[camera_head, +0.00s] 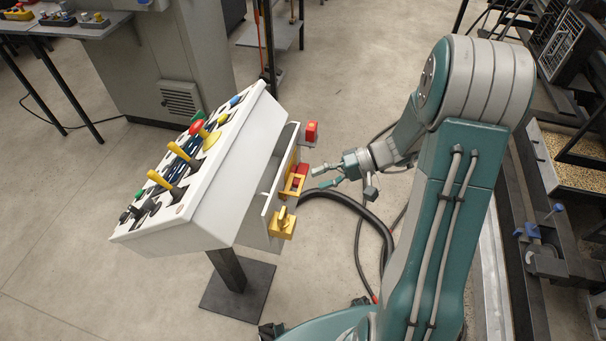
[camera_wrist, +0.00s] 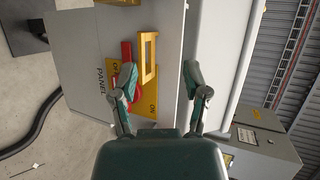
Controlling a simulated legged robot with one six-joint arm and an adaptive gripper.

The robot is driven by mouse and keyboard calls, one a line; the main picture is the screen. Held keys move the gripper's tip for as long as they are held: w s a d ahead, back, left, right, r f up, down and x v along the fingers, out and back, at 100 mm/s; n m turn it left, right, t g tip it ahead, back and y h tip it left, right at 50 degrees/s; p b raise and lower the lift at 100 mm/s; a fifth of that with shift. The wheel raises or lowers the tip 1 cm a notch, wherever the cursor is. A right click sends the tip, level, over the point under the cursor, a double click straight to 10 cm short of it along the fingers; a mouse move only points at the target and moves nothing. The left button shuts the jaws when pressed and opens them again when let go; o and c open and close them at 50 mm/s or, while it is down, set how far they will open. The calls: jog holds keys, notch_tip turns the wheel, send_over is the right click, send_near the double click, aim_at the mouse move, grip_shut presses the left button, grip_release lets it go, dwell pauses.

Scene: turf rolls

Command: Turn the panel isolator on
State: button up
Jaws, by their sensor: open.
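The panel isolator is a red handle (camera_wrist: 127,51) on a yellow plate (camera_wrist: 148,105) with a raised yellow frame (camera_wrist: 149,58) beside it. The plate carries OFF and ON lettering, and the word PANEL is printed next to it. In the head view the isolator (camera_head: 299,171) is on the right side face of the white console (camera_head: 221,166). My gripper (camera_head: 321,178) is open and empty, just right of it. In the wrist view my gripper's fingers (camera_wrist: 162,88) stand apart, the left one overlapping the plate and hiding part of the red handle. I cannot tell whether it touches.
A red device (camera_head: 312,130) sits above the isolator and a yellow knob block (camera_head: 282,223) below it on the same side. Yellow levers and buttons cover the console top. A black hose (camera_head: 370,215) runs along the floor. Machinery stands at the right.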

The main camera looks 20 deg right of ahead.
jog(key=w+d+f+m+t+y, duration=0.2)
jog(key=w+d+f+m+t, duration=0.2)
jog(key=d+f+t, duration=0.5)
jog(key=shift+g, duration=0.7)
jog(key=x, duration=0.8)
jog(key=f+x, duration=0.1)
jog(key=x, duration=0.3)
jog(key=shift+s+a+f, duration=0.1)
jog(key=shift+s+a, duration=0.05)
jog(key=shift+s, duration=0.15)
grip_shut()
